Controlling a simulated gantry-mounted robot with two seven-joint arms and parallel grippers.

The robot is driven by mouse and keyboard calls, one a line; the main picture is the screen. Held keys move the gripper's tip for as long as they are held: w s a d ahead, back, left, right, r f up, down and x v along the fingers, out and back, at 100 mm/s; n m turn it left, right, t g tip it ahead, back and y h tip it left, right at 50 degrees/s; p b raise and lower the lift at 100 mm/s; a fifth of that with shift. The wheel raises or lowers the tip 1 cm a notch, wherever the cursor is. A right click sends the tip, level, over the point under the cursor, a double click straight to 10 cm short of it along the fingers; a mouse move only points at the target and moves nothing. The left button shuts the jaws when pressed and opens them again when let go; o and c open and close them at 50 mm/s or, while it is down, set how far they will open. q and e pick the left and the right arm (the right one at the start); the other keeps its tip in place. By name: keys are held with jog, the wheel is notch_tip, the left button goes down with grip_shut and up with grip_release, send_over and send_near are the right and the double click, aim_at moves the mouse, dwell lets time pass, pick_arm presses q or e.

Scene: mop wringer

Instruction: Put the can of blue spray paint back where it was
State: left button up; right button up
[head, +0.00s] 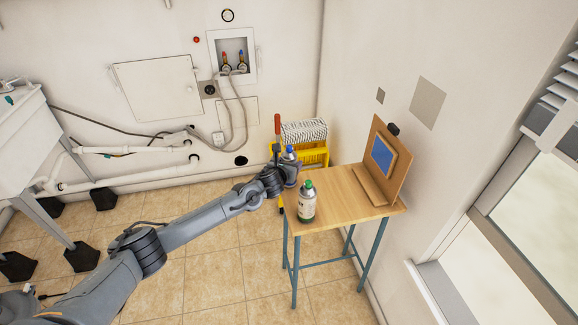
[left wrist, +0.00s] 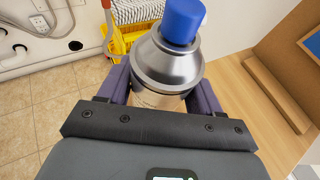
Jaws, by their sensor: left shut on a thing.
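The can of blue spray paint (left wrist: 172,62), with a blue cap and silver shoulder, is held upright in my left gripper. My left gripper (head: 284,172) is shut on the can at the left back edge of the small wooden table (head: 345,190). Whether the can's base touches the table is hidden. My right gripper is not in view.
A wooden easel-like board with a blue panel (head: 382,156) stands on the table's right side. A yellow mop wringer bucket (head: 316,153) with a mop is behind the table. A sink (head: 30,135) is at far left. The table's middle is clear.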

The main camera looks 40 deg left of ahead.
pick_arm(q)
jog(key=shift+f, duration=0.15)
jog(key=shift+f, duration=0.1)
jog(key=o, duration=1.4)
jog(key=shift+c, duration=0.2)
